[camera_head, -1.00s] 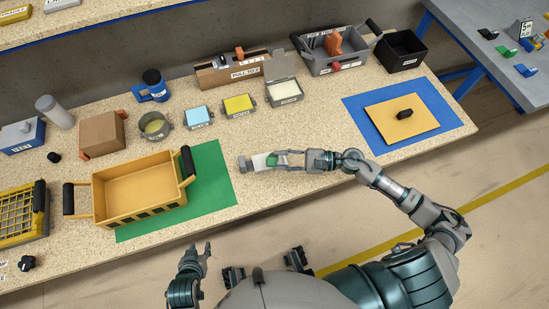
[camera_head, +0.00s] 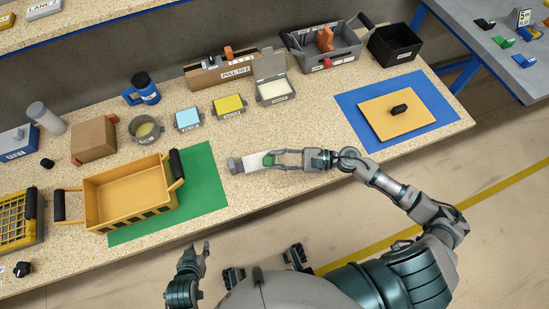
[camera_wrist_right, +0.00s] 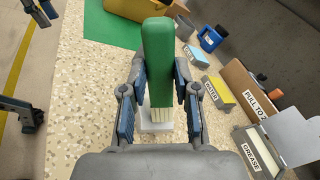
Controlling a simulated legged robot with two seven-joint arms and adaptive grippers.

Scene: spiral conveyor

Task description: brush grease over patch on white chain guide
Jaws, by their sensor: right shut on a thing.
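My right gripper (camera_head: 277,158) is shut on a green-handled brush (camera_wrist_right: 157,62), whose pale bristles point down. In the right wrist view the bristles are at a white piece, likely the chain guide (camera_wrist_right: 155,126), and overlap it; I cannot tell whether they touch. In the head view the white piece (camera_head: 252,163) lies on the speckled bench with a grey end to its left. The patch is not distinguishable. The grease box (camera_head: 272,91) stands behind with its lid up and pale contents. My left gripper (camera_head: 204,248) hangs in front of the bench, away from objects; its opening is unclear.
A green mat (camera_head: 205,195) and yellow crate (camera_head: 115,205) are left of the white piece. Yellow (camera_head: 229,105) and blue (camera_head: 188,120) topped boxes stand behind. A blue mat (camera_head: 350,118) with a tan board is at right. Bench around the white piece is clear.

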